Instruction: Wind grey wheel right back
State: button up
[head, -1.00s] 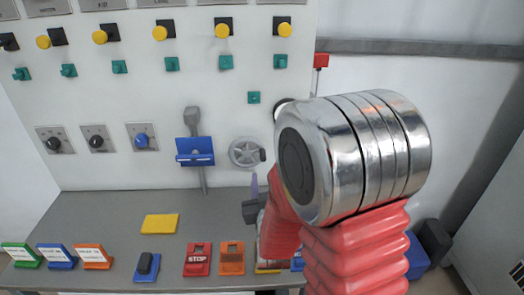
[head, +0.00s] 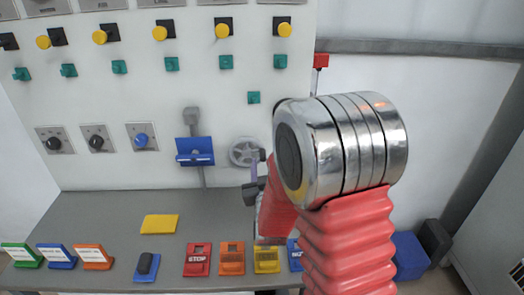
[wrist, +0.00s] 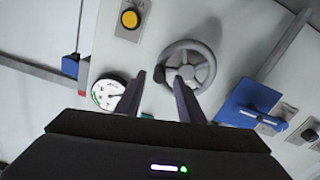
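The grey wheel (head: 243,151) is on the white panel, right of the blue bracket; its right side is partly covered by my gripper. In the wrist view the wheel (wrist: 207,70) shows its rim, spokes and a small dark knob (wrist: 159,73) at its left edge. My gripper (wrist: 160,77) is open, with two dark fingers pointing at the panel. The knob appears between the fingertips, and the right fingertip overlaps the rim's lower left. I cannot tell whether they touch. In the head view my gripper is seen edge-on beside the wheel.
The blue bracket (head: 194,158) with a grey lever is left of the wheel. A round gauge (wrist: 108,93) and a yellow button (wrist: 130,19) are nearby in the wrist view. Signs and a yellow block (head: 160,224) lie on the grey desk (head: 110,205) below.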

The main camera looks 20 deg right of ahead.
aim_at(262, 150)
jog(key=x, duration=0.8)
jog(key=shift+s, duration=0.1)
grip_shut()
